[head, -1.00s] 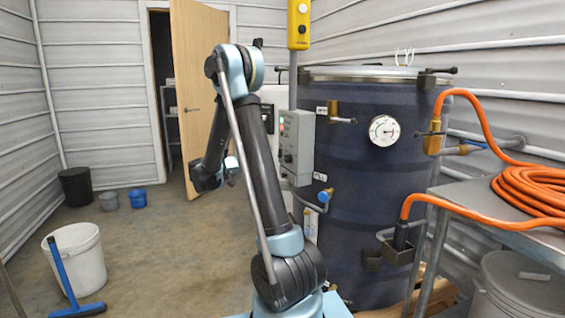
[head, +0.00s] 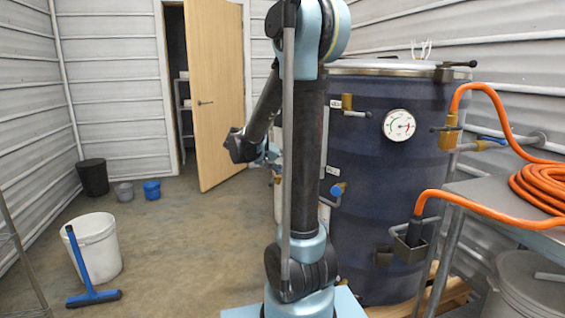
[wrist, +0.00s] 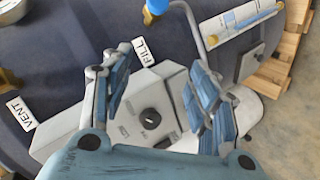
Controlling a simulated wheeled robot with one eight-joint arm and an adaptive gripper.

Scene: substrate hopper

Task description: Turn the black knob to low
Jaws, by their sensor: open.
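The black knob (wrist: 150,118) is on the face of a grey control box (wrist: 120,112) in the wrist view. Small labels surround the knob, but its setting is too small to read. My gripper (wrist: 157,72) is open, with its two blue-padded fingers spread on either side of the knob in the picture. Nothing is between the fingers, and I cannot tell how far they are from the knob. In the head view, my arm hides the control box and knob, and only part of my gripper shows beside the arm.
A dark blue tank (head: 385,190) with a dial gauge (head: 398,125) stands behind my arm. A blue-handled valve (head: 338,189) juts from it. A metal table (head: 510,205) with an orange hose (head: 545,185) is at right. A white bucket (head: 95,250) and a blue squeegee (head: 90,295) are at left.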

